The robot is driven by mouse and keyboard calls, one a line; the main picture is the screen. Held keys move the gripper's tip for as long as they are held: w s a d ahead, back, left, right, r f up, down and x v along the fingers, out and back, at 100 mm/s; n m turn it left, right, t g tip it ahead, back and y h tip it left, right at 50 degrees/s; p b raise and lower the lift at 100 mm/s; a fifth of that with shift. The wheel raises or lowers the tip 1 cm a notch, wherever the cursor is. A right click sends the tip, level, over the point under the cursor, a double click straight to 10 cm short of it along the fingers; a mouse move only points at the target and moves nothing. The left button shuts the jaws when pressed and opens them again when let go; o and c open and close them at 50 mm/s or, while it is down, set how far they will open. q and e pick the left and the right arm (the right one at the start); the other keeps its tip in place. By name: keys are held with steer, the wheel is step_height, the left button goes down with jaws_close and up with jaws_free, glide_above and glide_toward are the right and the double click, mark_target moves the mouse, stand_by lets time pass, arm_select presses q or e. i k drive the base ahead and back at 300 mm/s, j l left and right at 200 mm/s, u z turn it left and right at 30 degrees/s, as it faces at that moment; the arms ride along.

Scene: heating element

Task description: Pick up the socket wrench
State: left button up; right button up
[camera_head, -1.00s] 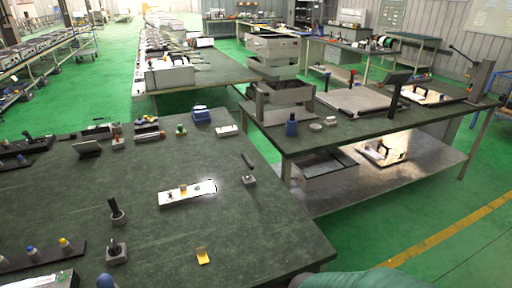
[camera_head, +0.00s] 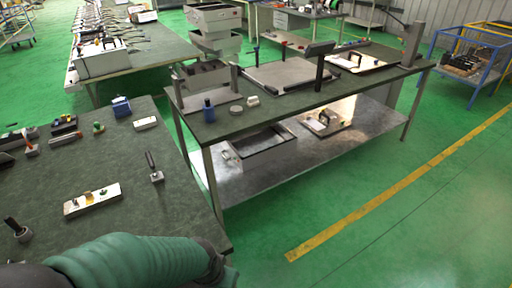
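No tool in view can be told for certain as the socket wrench. A black upright handle in a small grey block (camera_head: 155,172) stands near the right part of the left green-topped table (camera_head: 120,160). A similar dark handle in a grey base (camera_head: 18,230) leans at the table's left front. Both are small, and their lower ends are hidden in the bases. A green-sleeved arm part of mine (camera_head: 140,262) crosses the bottom left, in front of the table's near edge. Neither gripper's fingers show.
A white plate with small parts (camera_head: 92,199) lies on the left table; a blue box (camera_head: 121,106) stands farther back. A second table (camera_head: 290,108) with a lower shelf stands to the right. Green floor with a yellow line (camera_head: 400,185) is clear at the right.

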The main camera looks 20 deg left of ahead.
mark_target(155, 174)
steer(key=i+l+z, duration=0.2)
steer(key=z, duration=0.15)
steer(key=i+l+z, duration=0.3)
steer(key=i+z, duration=0.2)
steer(key=z, duration=0.15)
steer(key=i+u, duration=0.2)
steer(key=u, duration=0.15)
steer(key=i+u, duration=0.2)
steer(key=u, duration=0.15)
steer(key=i+l+u, duration=0.2)
steer(key=u, duration=0.15)
steer(key=i+u, duration=0.1)
steer(key=u, duration=0.35)
steer(key=i+u, duration=0.1)
steer(key=u, duration=0.85)
steer(key=i+l+u, duration=0.1)
steer(key=u, duration=0.35)
steer(key=i+l+u, duration=0.1)
steer(key=u, duration=0.4)
steer(key=l+u, duration=0.1)
steer(key=u, duration=0.35)
steer(key=i+l+u, duration=0.15)
steer(key=u, duration=0.25)
steer(key=i+l+u, duration=0.15)
steer(key=u, duration=0.25)
steer(key=l+u, duration=0.4)
steer(key=i+j, duration=0.05)
